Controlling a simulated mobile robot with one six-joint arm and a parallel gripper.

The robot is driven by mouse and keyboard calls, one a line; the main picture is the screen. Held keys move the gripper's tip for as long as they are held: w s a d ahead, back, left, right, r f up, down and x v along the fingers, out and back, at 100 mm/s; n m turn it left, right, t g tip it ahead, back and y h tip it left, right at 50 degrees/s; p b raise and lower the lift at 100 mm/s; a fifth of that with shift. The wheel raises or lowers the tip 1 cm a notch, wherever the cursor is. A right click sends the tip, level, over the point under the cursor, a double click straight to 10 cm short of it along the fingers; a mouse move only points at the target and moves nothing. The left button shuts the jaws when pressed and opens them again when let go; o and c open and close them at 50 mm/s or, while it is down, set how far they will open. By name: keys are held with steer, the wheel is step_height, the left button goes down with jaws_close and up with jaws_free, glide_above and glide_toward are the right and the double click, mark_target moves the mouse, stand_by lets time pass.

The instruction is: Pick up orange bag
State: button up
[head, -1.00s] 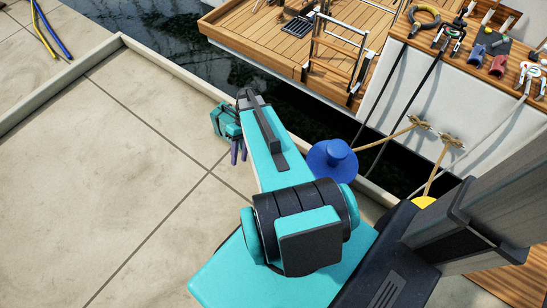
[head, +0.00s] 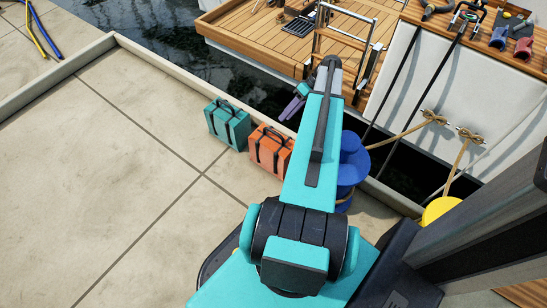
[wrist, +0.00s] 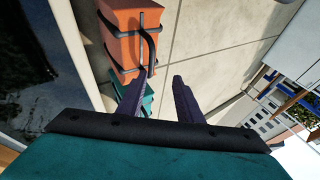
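The orange bag (head: 268,151) stands upright on the pavement, its right end partly behind my arm; it has dark straps and handles. In the wrist view the orange bag (wrist: 123,36) is beyond the fingertips, with a dark handle close to them. My gripper (head: 293,107) has purple fingers and is to the upper right of the bag in the head view. In the wrist view my gripper (wrist: 162,78) shows a gap between its two fingers and nothing held.
A teal bag (head: 228,126) stands just left of the orange one. A blue bollard (head: 350,166) is right of my arm. The pavement's raised edge (head: 170,77) borders dark water, with a wooden boat deck (head: 270,32) beyond.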

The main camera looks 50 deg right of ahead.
mark_target(274, 132)
steer(key=d, duration=0.1)
steer(key=s+d, duration=0.1)
steer(key=d, duration=0.1)
steer(key=shift+s+r+t+b, duration=0.1)
steer(key=shift+s+t+b, duration=0.2)
steer(key=shift+b, duration=0.1)
steer(key=shift+w+a, duration=0.1)
steer(key=b+x, duration=0.3)
steer(key=x, duration=0.5)
steer(key=shift+f, duration=0.25)
steer(key=shift+w, duration=0.1)
steer(key=shift+a, duration=0.1)
steer(key=shift+b+x, duration=1.45)
steer(key=shift+x, duration=1.15)
steer(key=shift+w, duration=0.1)
steer(key=shift+c, duration=0.2)
